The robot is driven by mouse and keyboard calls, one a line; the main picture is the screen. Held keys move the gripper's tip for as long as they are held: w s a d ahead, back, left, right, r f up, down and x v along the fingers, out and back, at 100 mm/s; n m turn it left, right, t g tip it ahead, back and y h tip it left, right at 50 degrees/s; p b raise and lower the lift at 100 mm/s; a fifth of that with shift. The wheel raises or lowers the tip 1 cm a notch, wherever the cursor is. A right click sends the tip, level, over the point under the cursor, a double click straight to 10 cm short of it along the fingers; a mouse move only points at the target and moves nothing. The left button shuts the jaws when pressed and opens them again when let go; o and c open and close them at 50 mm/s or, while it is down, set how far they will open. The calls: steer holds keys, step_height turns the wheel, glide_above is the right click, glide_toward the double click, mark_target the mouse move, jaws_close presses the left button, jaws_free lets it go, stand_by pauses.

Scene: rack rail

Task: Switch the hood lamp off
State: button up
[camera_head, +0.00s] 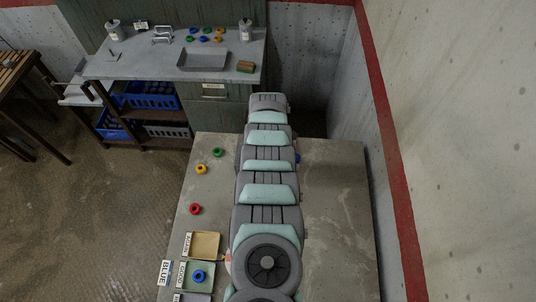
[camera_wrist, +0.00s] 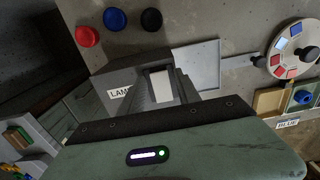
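In the wrist view a dark box carries a white label (camera_wrist: 118,93) whose readable part is "LAM", partly covered. A pale, white-faced block (camera_wrist: 161,85) shows just right of the label, between grey parts; I cannot tell whether it is the switch or which way it is set. My gripper (camera_wrist: 160,92) is close in front of it; its green body with a lit indicator fills the lower picture. Its fingers are hard to make out against the grey parts, and contact cannot be seen. In the head view my arm hides the gripper and the lamp switch.
A round disc (camera_wrist: 293,50) with coloured squares stands at right in the wrist view. Red (camera_wrist: 87,36), blue (camera_wrist: 115,19) and black (camera_wrist: 151,19) round pieces lie at the top. The head view shows labelled trays (camera_head: 203,245), loose rings and a back bench (camera_head: 130,66).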

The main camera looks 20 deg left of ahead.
jaws_close()
stand_by(0.3)
steer(key=h+b, duration=0.1)
steer(key=b, duration=0.1)
steer(key=h+b, duration=0.1)
steer(key=b, duration=0.1)
steer(key=shift+a+f+t, duration=0.25)
steer(key=shift+a+t, duration=0.05)
steer(key=shift+a, duration=0.1)
steer(key=shift+s+a+h+b, duration=0.1)
steer(key=shift+h+b, duration=0.5)
steer(key=shift+b, duration=0.55)
steer(key=shift+r+t+h+b, duration=0.3)
steer(key=shift+b, duration=0.3)
steer(key=shift+r, duration=0.15)
steer(key=shift+o, duration=1.1)
jaws_free()
